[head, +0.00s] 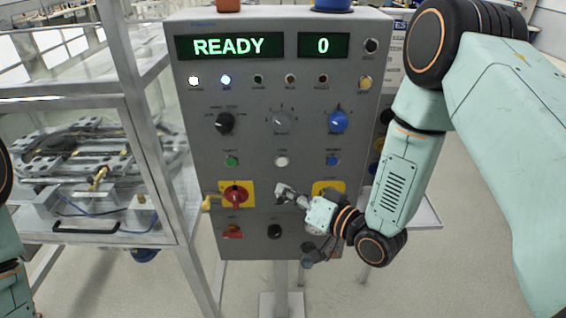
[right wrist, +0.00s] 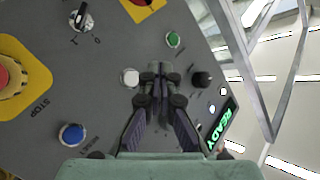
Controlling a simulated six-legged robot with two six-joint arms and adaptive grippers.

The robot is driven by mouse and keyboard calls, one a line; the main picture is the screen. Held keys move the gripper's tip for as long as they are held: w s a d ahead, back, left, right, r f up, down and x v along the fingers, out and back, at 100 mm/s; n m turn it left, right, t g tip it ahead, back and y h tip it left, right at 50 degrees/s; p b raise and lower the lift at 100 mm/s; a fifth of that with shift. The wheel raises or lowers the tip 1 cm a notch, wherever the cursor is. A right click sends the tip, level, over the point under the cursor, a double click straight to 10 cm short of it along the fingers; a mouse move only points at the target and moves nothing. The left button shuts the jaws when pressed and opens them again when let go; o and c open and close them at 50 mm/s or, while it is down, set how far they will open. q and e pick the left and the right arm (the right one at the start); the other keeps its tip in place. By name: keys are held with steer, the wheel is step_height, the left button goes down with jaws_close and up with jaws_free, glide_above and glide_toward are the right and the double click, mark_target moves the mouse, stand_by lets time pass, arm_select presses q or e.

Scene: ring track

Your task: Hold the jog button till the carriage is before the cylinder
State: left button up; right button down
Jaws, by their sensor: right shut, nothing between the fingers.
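The white button (head: 281,161), whose small label I cannot read for certain, sits in the middle of the grey control panel (head: 205,140). It also shows in the right wrist view (right wrist: 130,77), just left of my fingertips. My right gripper (head: 281,189) is shut and empty, in front of the panel and below the white button in the head view. I see no clear contact with the button. The ring track (head: 90,150) with several grey carriages lies inside the frame at left. I cannot tell which part is the cylinder. My left gripper is out of view.
The display (head: 222,47) reads READY and 0. A green button (head: 231,161) and a blue button (head: 333,161) flank the white one. A red rotary switch (head: 236,195) and a yellow-backed stop button (head: 328,187) sit lower, near my right gripper. Metal posts (head: 140,120) stand left of the panel.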

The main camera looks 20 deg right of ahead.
mark_target(282, 162)
steer(key=w, duration=0.3)
steer(key=w+d+b, duration=0.1)
steer(key=w, duration=0.2)
steer(key=shift+w+d+r, duration=0.1)
steer(key=shift+d, duration=0.1)
steer(key=shift+w, duration=0.1)
steer(key=shift+w+d, duration=0.1)
steer(key=shift+d, duration=0.05)
steer(key=shift+s, duration=0.2)
steer(key=shift+w, duration=0.2)
stand_by(0.4)
stand_by(0.3)
